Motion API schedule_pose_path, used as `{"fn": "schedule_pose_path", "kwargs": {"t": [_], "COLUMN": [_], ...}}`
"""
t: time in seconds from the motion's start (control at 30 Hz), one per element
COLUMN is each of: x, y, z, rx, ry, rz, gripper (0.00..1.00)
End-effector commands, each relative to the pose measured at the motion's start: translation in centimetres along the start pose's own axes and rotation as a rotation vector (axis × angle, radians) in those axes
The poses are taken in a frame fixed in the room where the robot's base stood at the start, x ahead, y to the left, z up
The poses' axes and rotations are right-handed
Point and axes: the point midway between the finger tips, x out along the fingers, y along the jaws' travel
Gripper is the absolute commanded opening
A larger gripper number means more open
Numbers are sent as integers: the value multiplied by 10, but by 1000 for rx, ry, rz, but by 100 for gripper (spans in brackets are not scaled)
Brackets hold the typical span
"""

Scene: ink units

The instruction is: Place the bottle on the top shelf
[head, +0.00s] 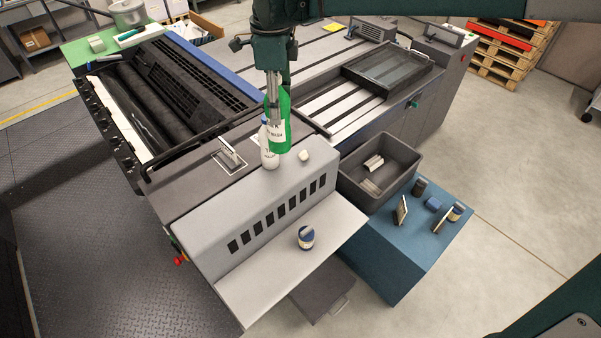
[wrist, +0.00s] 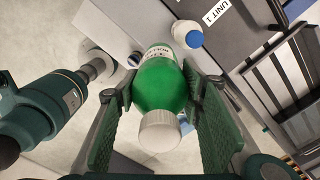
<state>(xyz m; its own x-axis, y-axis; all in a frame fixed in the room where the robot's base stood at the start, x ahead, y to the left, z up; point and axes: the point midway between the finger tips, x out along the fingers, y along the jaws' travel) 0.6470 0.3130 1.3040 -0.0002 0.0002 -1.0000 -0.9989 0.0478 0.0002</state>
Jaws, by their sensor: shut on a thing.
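A green bottle with a white label is in my gripper (head: 278,92). In the wrist view the green bottle (wrist: 160,85) sits between the two finger pads, its white cap towards the camera. In the head view the green bottle (head: 285,135) hangs about upright above the light-grey housing (head: 215,205), whose flat top looks like the top shelf. I cannot tell whether its base touches that top. A white bottle with a blue cap (head: 269,152) stands close to its left; it also shows in the wrist view (wrist: 187,36). A lower light-grey ledge (head: 270,270) runs along the front.
A small white object (head: 305,155) lies right of the bottles. A blue-lidded jar (head: 306,238) stands on the lower ledge. A grey bin (head: 350,180) and a blue cabinet (head: 385,250) with jars are to the right. Black rollers (head: 170,105) lie behind left. The housing's left top is clear.

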Motion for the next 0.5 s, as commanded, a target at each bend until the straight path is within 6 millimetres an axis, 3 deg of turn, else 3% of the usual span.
{"fn": "schedule_pose_path", "kwargs": {"t": [0.5], "x": [1], "y": [-15], "z": [-111], "rx": [-24], "ry": [0], "rz": [0], "gripper": [1]}}
